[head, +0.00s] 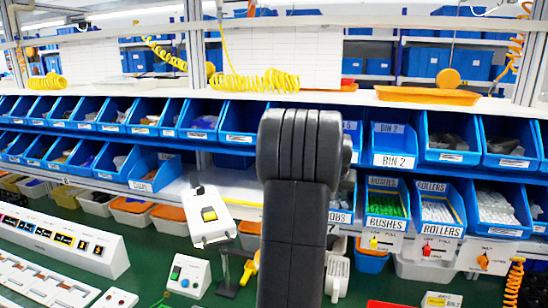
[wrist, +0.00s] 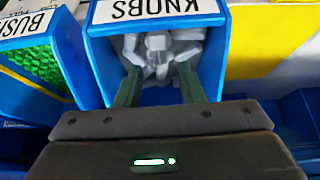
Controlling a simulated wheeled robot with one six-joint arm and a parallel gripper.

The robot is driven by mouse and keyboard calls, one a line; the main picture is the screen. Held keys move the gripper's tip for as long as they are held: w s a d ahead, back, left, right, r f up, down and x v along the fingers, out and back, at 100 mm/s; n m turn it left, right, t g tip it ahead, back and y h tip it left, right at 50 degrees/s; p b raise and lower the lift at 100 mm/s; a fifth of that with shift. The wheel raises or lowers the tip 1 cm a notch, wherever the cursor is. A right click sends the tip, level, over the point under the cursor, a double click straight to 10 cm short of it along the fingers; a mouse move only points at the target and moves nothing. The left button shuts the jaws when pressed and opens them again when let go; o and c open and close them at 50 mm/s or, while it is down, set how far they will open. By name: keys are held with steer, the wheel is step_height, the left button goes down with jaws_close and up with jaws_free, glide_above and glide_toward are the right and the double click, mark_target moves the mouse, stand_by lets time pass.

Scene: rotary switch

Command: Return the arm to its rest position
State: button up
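My arm (head: 296,190) rises dark grey through the middle of the head view, and my gripper is hidden behind it there. In the wrist view my gripper (wrist: 158,84) shows two dark green fingers, apart, with nothing visibly clasped between them. They point at a blue bin labelled KNOBS (wrist: 155,12), whose grey pieces (wrist: 162,50) show beyond and between the fingers. I cannot tell whether the fingertips touch them. In the head view, small plates with a yellow knob (head: 373,243), a red knob (head: 426,250) and an orange knob (head: 483,261) sit below the bins.
Blue bins line the shelf, including BUSHES (head: 384,205) and ROLLERS (head: 437,213) right of my arm. A white box with a yellow switch (head: 209,214) stands left of it. A white button panel (head: 60,240) is at far left. Green floor or bench surface (head: 150,270) shows between.

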steer(key=shift+f, duration=0.4)
steer(key=shift+r, duration=0.2)
